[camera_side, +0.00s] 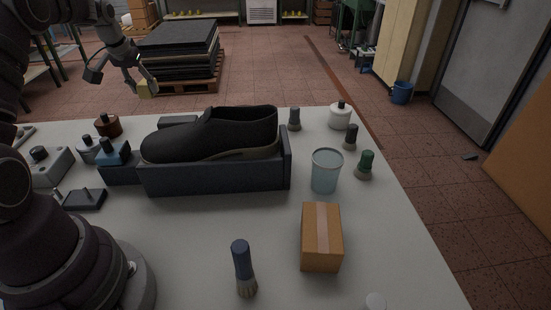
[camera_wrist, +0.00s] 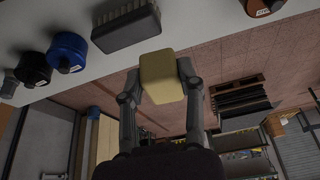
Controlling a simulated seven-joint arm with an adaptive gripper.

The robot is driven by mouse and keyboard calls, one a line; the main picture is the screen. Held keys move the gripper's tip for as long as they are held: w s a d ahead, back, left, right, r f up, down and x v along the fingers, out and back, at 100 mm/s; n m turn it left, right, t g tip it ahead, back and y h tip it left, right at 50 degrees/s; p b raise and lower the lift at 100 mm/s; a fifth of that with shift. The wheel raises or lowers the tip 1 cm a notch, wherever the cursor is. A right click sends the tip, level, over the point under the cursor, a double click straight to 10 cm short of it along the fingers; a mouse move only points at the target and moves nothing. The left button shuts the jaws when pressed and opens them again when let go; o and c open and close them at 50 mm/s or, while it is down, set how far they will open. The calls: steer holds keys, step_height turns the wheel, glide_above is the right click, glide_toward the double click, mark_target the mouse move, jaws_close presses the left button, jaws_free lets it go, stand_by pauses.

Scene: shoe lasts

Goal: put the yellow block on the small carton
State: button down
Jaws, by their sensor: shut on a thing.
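The yellow block (camera_side: 148,89) is held in my gripper (camera_side: 149,86), high up beyond the far left edge of the table in the side view. In the wrist view the yellow block (camera_wrist: 162,76) sits between the two fingers of my gripper (camera_wrist: 160,82), one on each side. The small carton (camera_side: 321,237) is a brown box with a paler tape strip along its top. It stands on the right front part of the table, well away from my gripper. Its top is bare. The carton does not show in the wrist view.
A black shoe (camera_side: 212,134) lies in a dark tray (camera_side: 215,178) mid-table. A translucent cup (camera_side: 326,170) stands just behind the carton, and an upright brush (camera_side: 243,268) to its left. Several jars and bottles line the back. Bare table (camera_side: 190,235) lies at the front.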

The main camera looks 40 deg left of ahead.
steer(key=w+d+r+m+h, duration=0.1)
steer(key=w+d+r+m, duration=0.15)
steer(key=d, duration=0.45)
steer(key=w+d+r+m, duration=0.1)
steer(key=w+d+r, duration=0.15)
steer(key=d, duration=0.45)
steer(key=m+h, duration=0.5)
steer(key=m, duration=0.8)
glide_above(320, 226)
steer(key=a, duration=0.1)
steer(key=f, duration=0.7)
steer(key=s+f, duration=0.1)
steer(key=f, duration=0.2)
steer(key=shift+f, duration=0.4)
steer(key=shift+f, duration=0.1)
steer(key=c, duration=0.7)
jaws_free()
